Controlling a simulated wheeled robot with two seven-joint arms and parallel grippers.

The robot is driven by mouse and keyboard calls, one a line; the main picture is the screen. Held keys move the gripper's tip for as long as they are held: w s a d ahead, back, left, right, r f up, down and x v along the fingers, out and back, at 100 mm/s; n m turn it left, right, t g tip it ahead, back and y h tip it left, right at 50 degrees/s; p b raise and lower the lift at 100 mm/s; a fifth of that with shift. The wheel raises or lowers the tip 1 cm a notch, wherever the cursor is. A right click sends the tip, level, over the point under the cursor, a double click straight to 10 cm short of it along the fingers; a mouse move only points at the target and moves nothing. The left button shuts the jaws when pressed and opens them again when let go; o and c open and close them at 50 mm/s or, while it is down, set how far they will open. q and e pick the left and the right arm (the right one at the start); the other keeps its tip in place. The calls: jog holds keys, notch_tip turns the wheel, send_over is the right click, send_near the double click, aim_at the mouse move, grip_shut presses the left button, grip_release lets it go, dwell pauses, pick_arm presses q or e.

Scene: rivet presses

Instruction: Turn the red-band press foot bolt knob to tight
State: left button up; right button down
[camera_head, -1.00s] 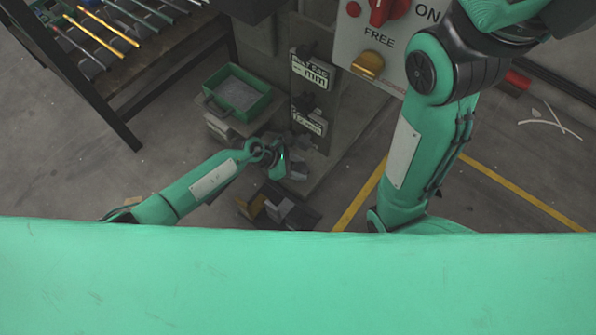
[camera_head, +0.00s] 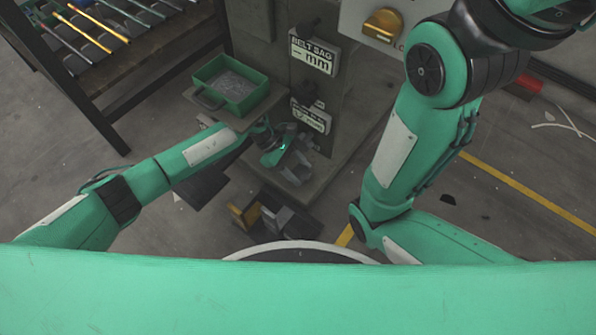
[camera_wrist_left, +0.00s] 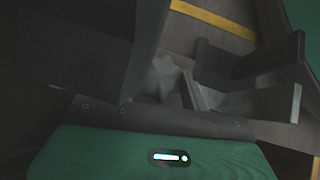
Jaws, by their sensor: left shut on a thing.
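A pale grey star-shaped knob (camera_wrist_left: 162,76) shows low down in the left wrist view, between the dark fingers of my left gripper (camera_wrist_left: 172,92). The gripper is shut on it, with the finger edges hiding part of its sides. In the head view my left gripper (camera_head: 288,158) is low at the foot of the grey press column (camera_head: 347,100), over its base plate (camera_head: 318,185). The knob cannot be told apart from the gripper there. No red band shows on the column now. My right gripper is out of view.
A green tray (camera_head: 262,102) stands on a small shelf left of the column. A dark bin (camera_head: 312,226) with yellow and grey pieces sits on the floor below the gripper. A dark rack (camera_head: 115,85) with rods stands at upper left.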

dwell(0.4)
pick_arm(q)
jog(key=o, duration=0.9)
jog(key=shift+o, duration=0.4)
